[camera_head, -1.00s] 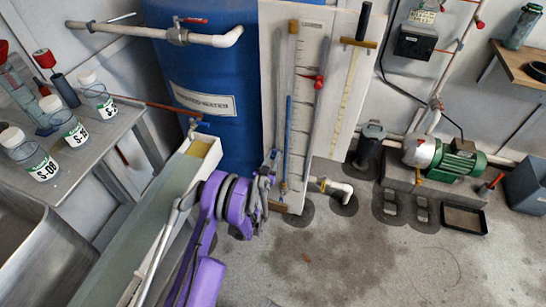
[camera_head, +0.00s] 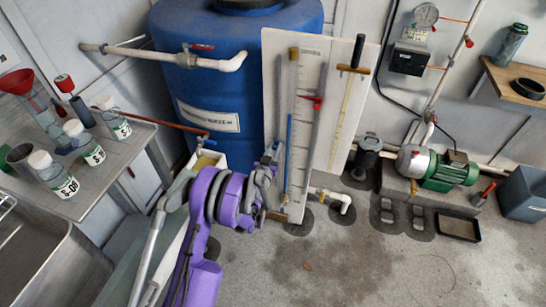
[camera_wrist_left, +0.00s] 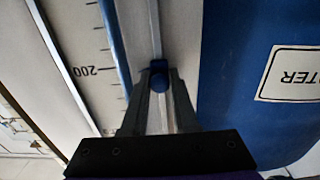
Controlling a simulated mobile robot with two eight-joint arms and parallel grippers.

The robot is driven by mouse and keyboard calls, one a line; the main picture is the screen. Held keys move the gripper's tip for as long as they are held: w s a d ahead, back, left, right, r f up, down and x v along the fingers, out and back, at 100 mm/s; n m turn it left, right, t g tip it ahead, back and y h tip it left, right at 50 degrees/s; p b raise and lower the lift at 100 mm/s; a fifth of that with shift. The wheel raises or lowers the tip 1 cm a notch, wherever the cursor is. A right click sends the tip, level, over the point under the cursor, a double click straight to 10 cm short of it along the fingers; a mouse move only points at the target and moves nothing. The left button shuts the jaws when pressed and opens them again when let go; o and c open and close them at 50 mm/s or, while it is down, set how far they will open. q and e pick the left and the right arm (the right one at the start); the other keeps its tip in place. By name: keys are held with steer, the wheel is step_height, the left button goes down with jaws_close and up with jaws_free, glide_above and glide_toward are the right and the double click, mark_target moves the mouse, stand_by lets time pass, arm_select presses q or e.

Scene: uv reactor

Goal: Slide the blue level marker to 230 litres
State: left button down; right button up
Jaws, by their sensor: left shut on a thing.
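My left gripper (camera_head: 273,150) also shows at the left edge of the gauge board in the head view, where I cannot make out the marker. The white scale (camera_head: 306,125) has a thin blue column (camera_head: 289,145) at its left. In the wrist view the scale's 200 mark (camera_wrist_left: 92,70) shows inverted, at about the marker's height in the picture. My right gripper is out of view.
A blue water tank (camera_head: 230,70) stands behind and left of the gauge board. A red pointer (camera_head: 316,100) sits on the scale's right side. A green pump (camera_head: 447,170) stands at right. A bench with bottles (camera_head: 85,142) is at left. The front floor is open.

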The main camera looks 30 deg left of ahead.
mark_target(278, 127)
arm_select(q)
step_height(278, 127, up, 7)
steer(key=shift+r+p, duration=0.15)
steer(key=shift+p, duration=1)
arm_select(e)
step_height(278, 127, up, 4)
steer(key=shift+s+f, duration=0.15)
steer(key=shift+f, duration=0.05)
arm_select(q)
steer(key=c, duration=1)
jaws_free()
steer(key=shift+w, duration=0.1)
steer(key=v, duration=1.1)
steer(key=shift+w, duration=0.1)
